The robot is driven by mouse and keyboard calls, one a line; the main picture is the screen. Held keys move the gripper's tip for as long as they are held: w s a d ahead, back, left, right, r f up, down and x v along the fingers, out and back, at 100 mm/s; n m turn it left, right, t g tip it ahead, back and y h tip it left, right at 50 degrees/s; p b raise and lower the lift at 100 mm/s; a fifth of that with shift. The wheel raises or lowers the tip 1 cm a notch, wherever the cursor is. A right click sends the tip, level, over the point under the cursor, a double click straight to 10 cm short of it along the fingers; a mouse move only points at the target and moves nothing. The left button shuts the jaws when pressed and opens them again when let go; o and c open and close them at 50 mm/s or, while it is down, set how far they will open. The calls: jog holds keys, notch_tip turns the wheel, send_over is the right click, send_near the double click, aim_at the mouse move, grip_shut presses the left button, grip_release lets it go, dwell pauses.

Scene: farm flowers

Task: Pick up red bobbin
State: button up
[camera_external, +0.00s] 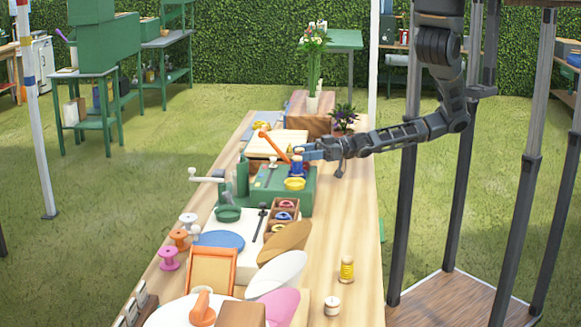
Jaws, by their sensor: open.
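A small wooden box (270,228) on the table holds a reddish-pink bobbin, likely the red bobbin (285,204), in its far compartment. A blue bobbin (284,216) and a yellow bobbin (278,227) are in the nearer compartments. My gripper (305,151) reaches in from the right, beyond the box, close to a blue spool (297,168) on the green machine. It is open and looks empty. Its fingertips are small, and I cannot tell whether they touch the spool. My gripper is apart from the wooden box.
The green machine (258,196) has an orange lever (274,147) and a crank handle (205,178). Orange (180,238) and pink (168,258) spools stand at the table's left. A yellow spool (346,269) stands at right. The table's right strip (345,220) is largely clear.

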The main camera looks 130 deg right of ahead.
jog(key=x, duration=0.4)
jog(key=shift+a+f+p, duration=0.1)
jog(key=shift+p, duration=0.25)
jog(key=shift+c, duration=0.2)
